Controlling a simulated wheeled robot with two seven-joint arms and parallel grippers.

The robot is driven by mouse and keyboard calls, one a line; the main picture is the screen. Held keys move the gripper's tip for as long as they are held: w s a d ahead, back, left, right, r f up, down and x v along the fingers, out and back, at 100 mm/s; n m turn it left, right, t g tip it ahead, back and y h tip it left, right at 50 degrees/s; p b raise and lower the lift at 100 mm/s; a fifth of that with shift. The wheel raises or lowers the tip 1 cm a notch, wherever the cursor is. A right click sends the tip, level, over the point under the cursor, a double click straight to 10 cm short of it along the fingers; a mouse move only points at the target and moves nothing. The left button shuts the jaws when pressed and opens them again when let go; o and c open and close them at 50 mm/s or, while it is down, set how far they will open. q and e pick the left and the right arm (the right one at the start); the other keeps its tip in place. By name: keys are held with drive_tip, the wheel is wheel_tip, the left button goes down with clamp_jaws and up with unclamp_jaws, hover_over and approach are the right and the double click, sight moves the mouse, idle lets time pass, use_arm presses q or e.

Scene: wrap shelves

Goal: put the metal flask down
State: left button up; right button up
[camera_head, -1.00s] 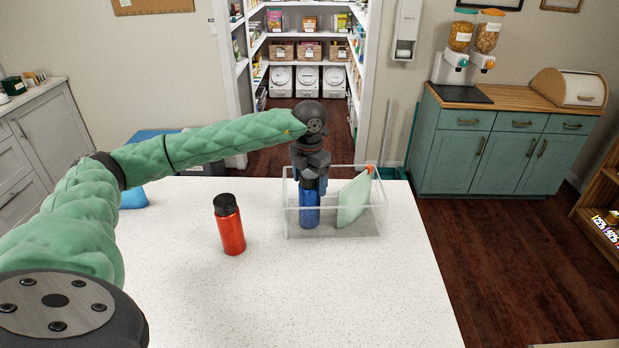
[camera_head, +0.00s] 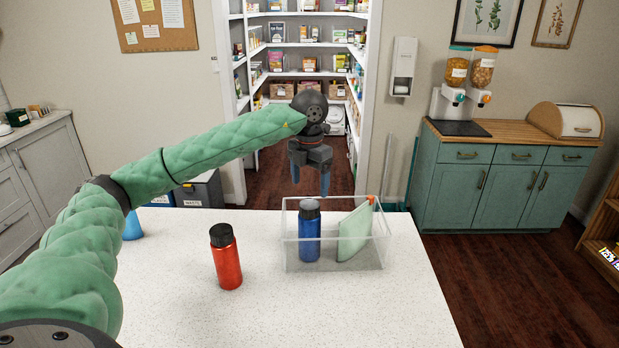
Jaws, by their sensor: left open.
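A blue metal flask (camera_head: 309,240) with a dark cap stands upright inside a clear open bin (camera_head: 335,262) on the white counter. My left gripper (camera_head: 310,188) is open and empty, just above and behind the flask in the picture, apart from it. A red flask (camera_head: 227,262) with a black cap stands upright on the counter, left of the bin. I cannot tell which of the two the task calls the metal flask. My right gripper does not show.
A pale green flat item (camera_head: 355,232) leans in the bin beside the blue flask. A blue object (camera_head: 132,226) sits at the counter's left edge. The white counter (camera_head: 300,310) is clear in front of the bin.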

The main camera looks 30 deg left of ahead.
use_arm(q)
drive_tip(key=shift+r+b, duration=0.3)
drive_tip(key=shift+r, duration=1.05)
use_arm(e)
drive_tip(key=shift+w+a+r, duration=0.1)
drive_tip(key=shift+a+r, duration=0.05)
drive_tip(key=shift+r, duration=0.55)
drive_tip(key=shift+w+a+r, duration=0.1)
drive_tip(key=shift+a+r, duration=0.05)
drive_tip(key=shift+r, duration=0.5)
